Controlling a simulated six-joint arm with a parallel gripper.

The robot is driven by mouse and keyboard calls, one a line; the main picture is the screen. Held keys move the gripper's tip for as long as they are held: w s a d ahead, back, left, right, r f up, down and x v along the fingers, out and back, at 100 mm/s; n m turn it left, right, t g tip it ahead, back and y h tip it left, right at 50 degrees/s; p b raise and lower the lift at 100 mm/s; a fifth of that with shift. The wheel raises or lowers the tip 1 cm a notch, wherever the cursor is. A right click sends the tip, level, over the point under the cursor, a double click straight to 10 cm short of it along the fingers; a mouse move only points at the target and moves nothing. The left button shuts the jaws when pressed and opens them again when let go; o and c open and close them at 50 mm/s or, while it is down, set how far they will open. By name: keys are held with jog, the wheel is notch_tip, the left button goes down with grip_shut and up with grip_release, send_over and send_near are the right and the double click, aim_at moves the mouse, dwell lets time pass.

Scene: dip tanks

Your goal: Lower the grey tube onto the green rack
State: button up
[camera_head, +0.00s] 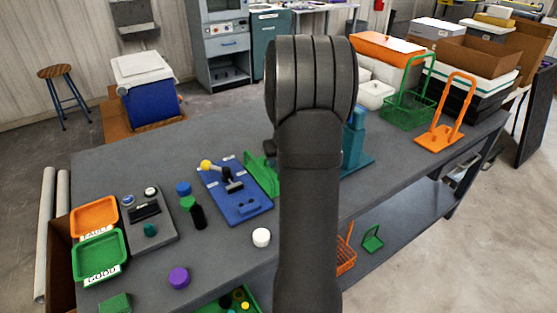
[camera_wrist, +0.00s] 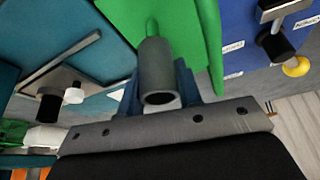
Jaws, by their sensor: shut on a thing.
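The grey tube (camera_wrist: 156,72) is held in my gripper (camera_wrist: 158,82) in the wrist view, between two dark blue fingers. Its open round end faces the camera. The green rack (camera_wrist: 190,40) lies just beyond the tube. A short green peg (camera_wrist: 151,26) of the rack lines up with the tube's far end; I cannot tell whether the tube touches it or is around it. In the head view, part of the green rack (camera_head: 261,175) shows left of my arm. My arm hides the gripper and the tube there.
A blue board (camera_head: 237,190) with a yellow-knobbed lever stands close left of the rack. A teal stand (camera_head: 357,145) is close right. A white cap (camera_head: 261,237) and a purple cap (camera_head: 179,277) lie toward the front. The back-left tabletop is clear.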

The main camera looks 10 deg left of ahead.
jog(key=shift+f, duration=1.9)
dwell(0.5)
dwell(0.4)
jog(key=o, duration=1.7)
notch_tip(320, 180, up, 8)
jog(key=shift+w+d+r, duration=0.55)
jog(key=shift+r, duration=0.6)
jog(key=shift+w+d+r, duration=0.5)
jog(key=shift+r, duration=0.7)
jog(key=shift+w+d+r, duration=0.55)
jog(key=shift+r, duration=0.6)
